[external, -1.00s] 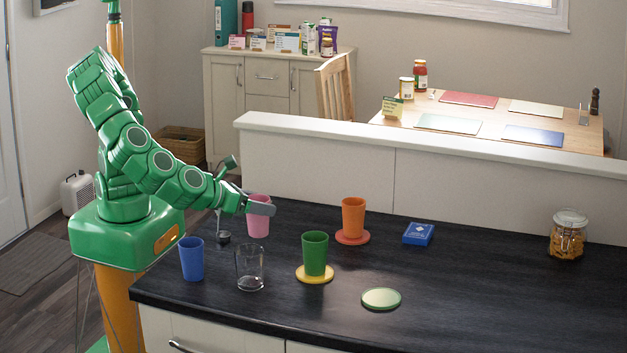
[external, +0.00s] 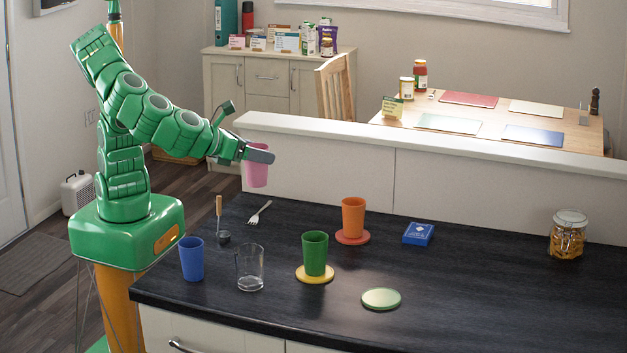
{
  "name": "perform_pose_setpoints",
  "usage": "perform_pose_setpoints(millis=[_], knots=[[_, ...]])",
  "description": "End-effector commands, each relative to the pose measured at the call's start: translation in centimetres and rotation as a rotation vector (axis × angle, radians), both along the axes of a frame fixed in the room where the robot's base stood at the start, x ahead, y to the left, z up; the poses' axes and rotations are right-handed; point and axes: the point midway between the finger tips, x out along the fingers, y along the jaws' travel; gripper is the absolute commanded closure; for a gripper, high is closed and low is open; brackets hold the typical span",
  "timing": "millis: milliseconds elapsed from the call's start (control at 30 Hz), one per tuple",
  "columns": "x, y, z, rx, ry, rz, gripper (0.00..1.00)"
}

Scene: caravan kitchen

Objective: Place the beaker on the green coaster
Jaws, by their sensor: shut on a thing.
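My gripper (external: 258,156) is shut on a pink beaker (external: 257,174) and holds it upright in the air above the back left of the dark worktop. The green coaster (external: 381,299) lies flat and empty near the front edge of the worktop, to the right of and below the held beaker. A green beaker (external: 314,252) stands on a yellow coaster (external: 315,275). An orange beaker (external: 353,217) stands on an orange-red coaster (external: 352,238). A blue beaker (external: 192,259) stands at the left edge.
A clear glass (external: 250,268) stands between the blue and green beakers. A ladle (external: 222,232) and a white fork (external: 260,212) lie behind it. A blue box (external: 418,233) and a glass jar (external: 567,234) stand at the right. A low wall (external: 450,175) runs behind the worktop.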

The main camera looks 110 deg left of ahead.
Motion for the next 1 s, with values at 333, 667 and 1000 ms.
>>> perform_pose_setpoints(millis=[333, 667, 1000], knots=[[2.6, -1.5, 0.2, 0.004, 0.006, -0.016, 0.61], [7.0, -3.7, 0.2, 0.007, 0.008, -0.04, 0.61], [14.0, -5.7, 0.3, 0.007, 0.008, -0.064, 0.61]])
